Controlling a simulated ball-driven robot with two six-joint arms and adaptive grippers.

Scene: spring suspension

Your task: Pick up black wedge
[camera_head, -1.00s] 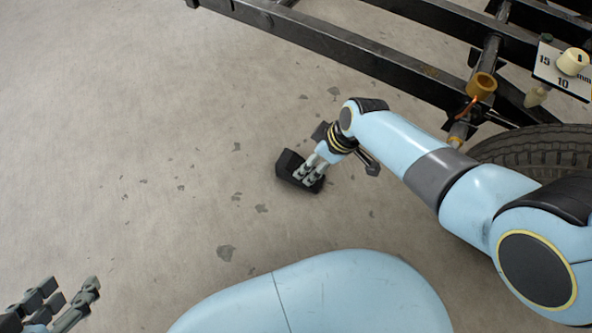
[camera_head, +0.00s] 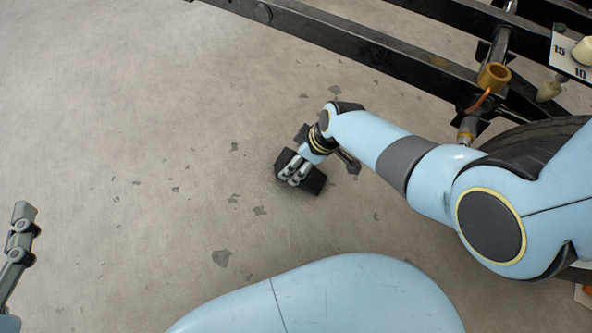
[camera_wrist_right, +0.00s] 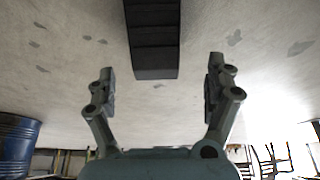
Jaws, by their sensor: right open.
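The black wedge (camera_head: 314,182) lies on the concrete floor near the middle of the head view. My right gripper (camera_head: 292,174) is over it and hides part of its top. In the right wrist view the dark ribbed wedge (camera_wrist_right: 153,42) reaches down from the top edge. The open, empty fingers of my right gripper (camera_wrist_right: 160,82) stand on either side of its line, with the wedge's near end just beyond the tips. I cannot tell whether they touch it. My left gripper (camera_head: 20,238) shows only partly at the left edge, away from the wedge.
A black metal frame (camera_head: 345,45) crosses the upper right, with a brass-coloured ring (camera_head: 494,76) and a tyre (camera_head: 535,136) beside my right arm. A blue drum (camera_wrist_right: 16,140) shows in the wrist view. The floor left of the wedge is clear.

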